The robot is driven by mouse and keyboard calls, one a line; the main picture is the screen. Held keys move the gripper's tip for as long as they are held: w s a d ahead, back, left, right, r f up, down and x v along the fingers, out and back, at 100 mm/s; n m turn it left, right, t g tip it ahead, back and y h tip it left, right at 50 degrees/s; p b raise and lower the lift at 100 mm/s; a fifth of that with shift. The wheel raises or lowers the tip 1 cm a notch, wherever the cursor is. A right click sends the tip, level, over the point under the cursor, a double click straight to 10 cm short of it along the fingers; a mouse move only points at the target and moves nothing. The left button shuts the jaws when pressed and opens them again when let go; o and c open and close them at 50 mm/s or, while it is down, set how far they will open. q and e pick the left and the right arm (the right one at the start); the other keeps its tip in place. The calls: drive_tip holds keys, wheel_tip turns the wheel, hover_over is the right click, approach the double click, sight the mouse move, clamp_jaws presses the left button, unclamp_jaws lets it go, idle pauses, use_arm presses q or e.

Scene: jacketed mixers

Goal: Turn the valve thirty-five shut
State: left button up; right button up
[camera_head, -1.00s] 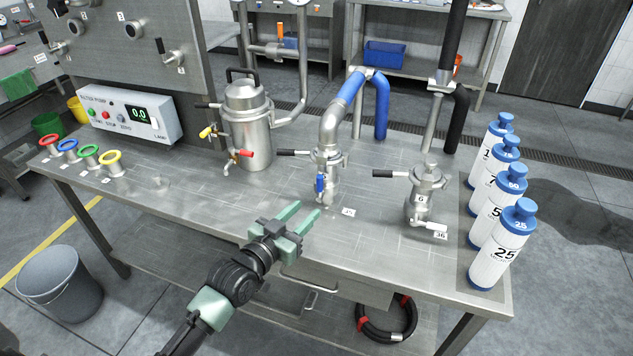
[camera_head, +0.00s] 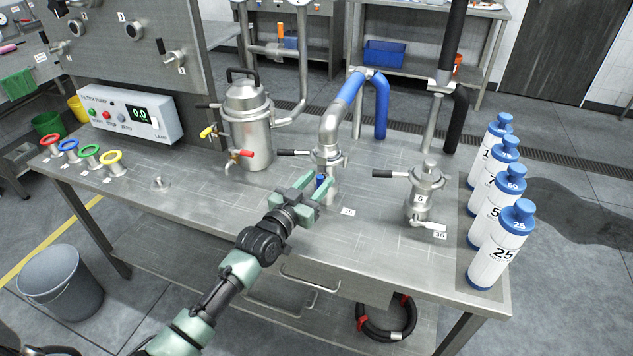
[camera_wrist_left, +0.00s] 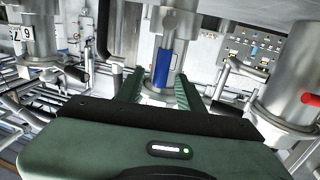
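The valve thirty-five is the small blue-handled tap under the steel filter housing in the middle of the bench, beside the tag 35 (camera_head: 348,211). Its blue handle (camera_head: 321,180) is partly hidden by my left gripper (camera_head: 316,187) in the head view. In the left wrist view the blue handle (camera_wrist_left: 163,68) points along the pipe, between the two green fingers of my left gripper (camera_wrist_left: 160,90). The fingers are open, with a gap on each side of the handle; I cannot tell if the tips reach past it. My right gripper is not in view.
A neighbouring housing (camera_head: 424,190) with tag 36 stands to the right. A steel jacketed vessel (camera_head: 247,130) with a red-handled tap stands to the left. Several white bottles (camera_head: 497,245) line the right end. The bench front is clear.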

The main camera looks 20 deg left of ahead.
use_arm(q)
clamp_jaws()
idle(1.3)
